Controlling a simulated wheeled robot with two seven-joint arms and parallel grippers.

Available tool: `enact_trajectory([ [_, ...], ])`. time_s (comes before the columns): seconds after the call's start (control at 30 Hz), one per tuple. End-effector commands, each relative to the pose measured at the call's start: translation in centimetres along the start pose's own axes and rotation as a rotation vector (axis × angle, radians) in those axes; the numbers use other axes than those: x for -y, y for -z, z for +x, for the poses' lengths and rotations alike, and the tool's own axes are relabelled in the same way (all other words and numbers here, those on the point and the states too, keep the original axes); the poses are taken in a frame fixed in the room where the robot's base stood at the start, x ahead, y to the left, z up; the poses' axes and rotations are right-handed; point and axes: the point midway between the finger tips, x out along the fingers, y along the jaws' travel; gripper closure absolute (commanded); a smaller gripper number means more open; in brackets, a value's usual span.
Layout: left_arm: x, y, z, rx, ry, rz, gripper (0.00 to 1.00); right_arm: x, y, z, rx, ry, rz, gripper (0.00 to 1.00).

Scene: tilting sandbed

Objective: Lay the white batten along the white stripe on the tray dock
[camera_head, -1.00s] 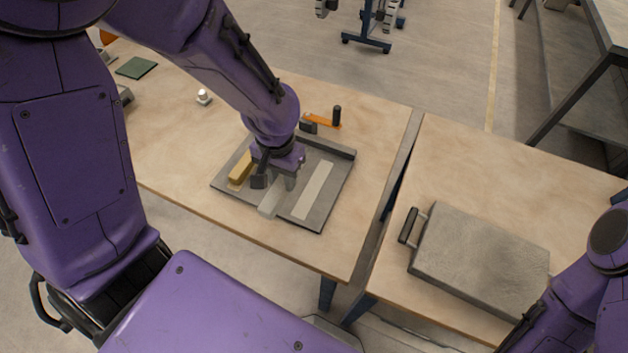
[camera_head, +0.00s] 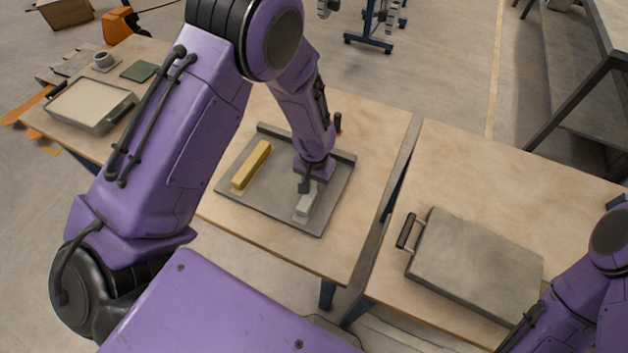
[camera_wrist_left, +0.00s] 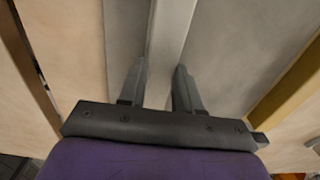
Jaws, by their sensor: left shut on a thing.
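The white batten (camera_head: 308,203) is over the right part of the grey tray dock (camera_head: 265,206), where the white stripe lies. The batten and my gripper cover most of the stripe; I cannot tell whether the batten touches the dock. My left gripper (camera_head: 306,188) points down and is shut on the batten. In the left wrist view the batten (camera_wrist_left: 171,35) runs lengthwise between the two fingers (camera_wrist_left: 161,88). A yellow batten (camera_head: 251,167) lies on the left part of the dock, apart from the gripper. My right gripper is out of view.
A grey slab-like case (camera_head: 478,265) with a dark handle lies on the right table, across a gap. A black upright knob (camera_head: 338,122) stands behind the dock. A grey bin (camera_head: 92,106) and green square (camera_head: 139,71) are at far left.

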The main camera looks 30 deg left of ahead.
Motion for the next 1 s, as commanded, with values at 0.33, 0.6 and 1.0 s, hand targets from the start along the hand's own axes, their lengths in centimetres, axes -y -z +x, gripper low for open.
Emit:
enact_trajectory([
  [0.33,0.0,0.0,0.3,0.001,0.000,0.000,0.41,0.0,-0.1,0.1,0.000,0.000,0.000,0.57],
  [0.6,0.0,0.0,0.1,0.000,0.000,0.000,0.41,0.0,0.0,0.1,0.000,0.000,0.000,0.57],
  [1.0,0.0,0.1,-8.3,-0.006,-0.002,0.000,0.41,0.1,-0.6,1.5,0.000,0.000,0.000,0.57],
])
